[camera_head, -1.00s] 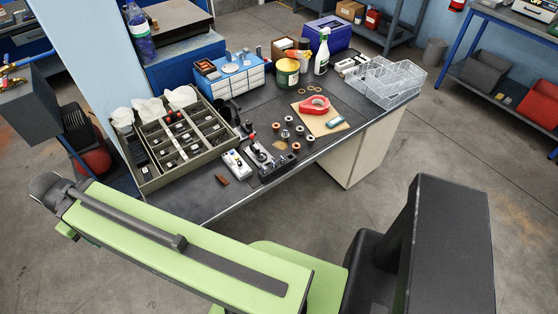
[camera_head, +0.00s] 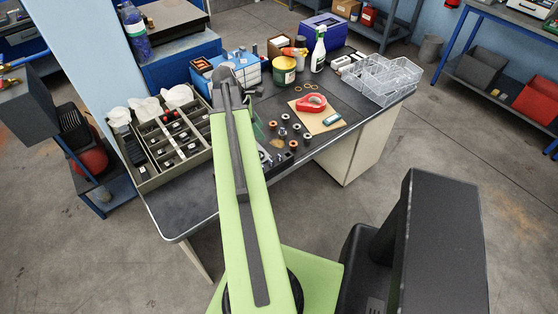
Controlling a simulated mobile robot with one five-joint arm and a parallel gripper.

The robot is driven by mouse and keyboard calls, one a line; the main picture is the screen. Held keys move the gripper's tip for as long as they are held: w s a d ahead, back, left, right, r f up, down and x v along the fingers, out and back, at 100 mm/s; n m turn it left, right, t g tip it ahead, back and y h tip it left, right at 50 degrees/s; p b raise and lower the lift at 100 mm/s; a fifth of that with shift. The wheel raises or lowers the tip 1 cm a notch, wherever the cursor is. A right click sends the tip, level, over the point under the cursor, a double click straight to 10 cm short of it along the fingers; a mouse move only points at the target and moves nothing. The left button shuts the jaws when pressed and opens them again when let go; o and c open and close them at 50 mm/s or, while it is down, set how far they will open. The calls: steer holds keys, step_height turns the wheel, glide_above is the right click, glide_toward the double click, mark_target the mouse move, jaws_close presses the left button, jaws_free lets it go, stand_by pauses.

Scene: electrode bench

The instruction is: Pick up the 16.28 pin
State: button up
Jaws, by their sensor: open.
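The 16.28 pin cannot be told apart at this size; no marking is readable. Several small round metal and copper-coloured parts (camera_head: 282,132) stand on the dark bench top (camera_head: 185,215), right of my arm. A grey compartment tray (camera_head: 150,182) with several small dark and red parts stands at the bench's left end. My green arm reaches over the bench, between the tray and the round parts. It covers the holders at the front middle. My gripper does not show; the far end of the arm is the last part visible.
A red tape roll (camera_head: 312,103) and a small teal-grey device (camera_head: 332,119) lie on a tan board (camera_head: 299,105). Behind are a green tin (camera_head: 284,72), a spray bottle (camera_head: 319,50) and a blue drawer box (camera_head: 201,70). Clear trays (camera_head: 385,80) stand at the right end.

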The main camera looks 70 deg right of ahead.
steer(key=f+b, duration=0.1)
steer(key=b, duration=1.1)
glide_above(279, 155)
steer(key=w+a, duration=0.2)
steer(key=f, duration=1)
steer(key=shift+w+d+f, duration=0.15)
steer(key=shift+w+f, duration=0.05)
steer(key=shift+f, duration=0.1)
steer(key=b+x, duration=0.4)
steer(key=x, duration=0.1)
steer(key=shift+s+d, duration=0.15)
steer(key=shift+d, duration=0.1)
steer(key=shift+r, duration=0.1)
jaws_close()
